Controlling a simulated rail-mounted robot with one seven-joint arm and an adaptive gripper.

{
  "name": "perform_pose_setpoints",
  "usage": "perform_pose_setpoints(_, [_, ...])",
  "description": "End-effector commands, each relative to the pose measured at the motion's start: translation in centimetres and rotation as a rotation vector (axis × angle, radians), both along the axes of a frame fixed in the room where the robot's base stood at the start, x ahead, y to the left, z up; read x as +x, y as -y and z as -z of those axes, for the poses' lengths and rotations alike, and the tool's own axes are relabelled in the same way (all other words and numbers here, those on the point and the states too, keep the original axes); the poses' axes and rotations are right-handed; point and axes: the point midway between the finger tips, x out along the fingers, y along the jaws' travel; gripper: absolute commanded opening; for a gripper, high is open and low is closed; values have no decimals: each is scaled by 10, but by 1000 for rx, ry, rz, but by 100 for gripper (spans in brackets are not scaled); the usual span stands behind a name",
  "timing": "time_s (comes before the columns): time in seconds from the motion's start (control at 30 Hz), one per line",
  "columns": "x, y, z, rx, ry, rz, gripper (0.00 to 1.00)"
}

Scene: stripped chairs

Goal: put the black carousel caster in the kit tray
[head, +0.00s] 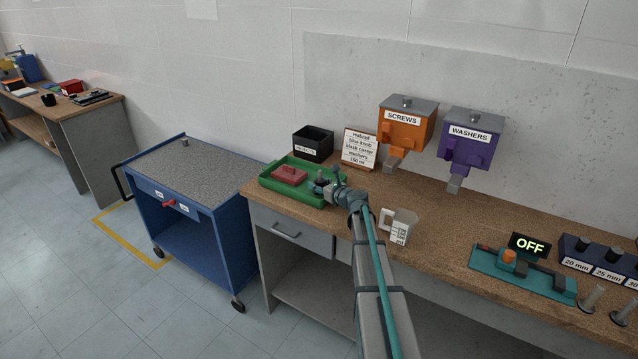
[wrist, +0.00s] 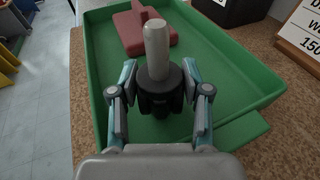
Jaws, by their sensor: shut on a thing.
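My gripper (wrist: 159,108) is shut on the black caster (wrist: 158,92), with a finger on each side of its dark body. The caster's pale grey stem (wrist: 157,48) points up in the wrist view. The green kit tray (head: 306,201) lies on the wooden bench; it also shows in the wrist view (wrist: 222,66). The caster is over the near part of the tray; whether it touches the floor of the tray, I cannot tell. In the head view my gripper (head: 327,184) is at the tray's right side, and the caster is small and partly hidden there.
A red block (head: 289,175) lies in the tray's far left part. Behind stand a black bin (head: 313,143) and a list card (head: 360,149). A measuring jug (head: 398,226) is right of my arm. A blue cart (head: 185,200) stands left of the bench.

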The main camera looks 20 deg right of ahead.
Motion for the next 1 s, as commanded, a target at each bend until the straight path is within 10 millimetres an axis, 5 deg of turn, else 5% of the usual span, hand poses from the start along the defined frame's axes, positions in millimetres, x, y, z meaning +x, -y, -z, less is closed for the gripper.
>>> perform_pose_setpoints(0.37, [0, 0, 4, 0, 1, 0, 10])
perform_pose_setpoints(0.4, [0, 0, 4, -1, 0, 0, 50])
perform_pose_setpoints(0.53, [0, 0, 3, -1, 0, 0, 72])
perform_pose_setpoints(1.0, [-7, 1, 0, -1, 1, 1, 72])
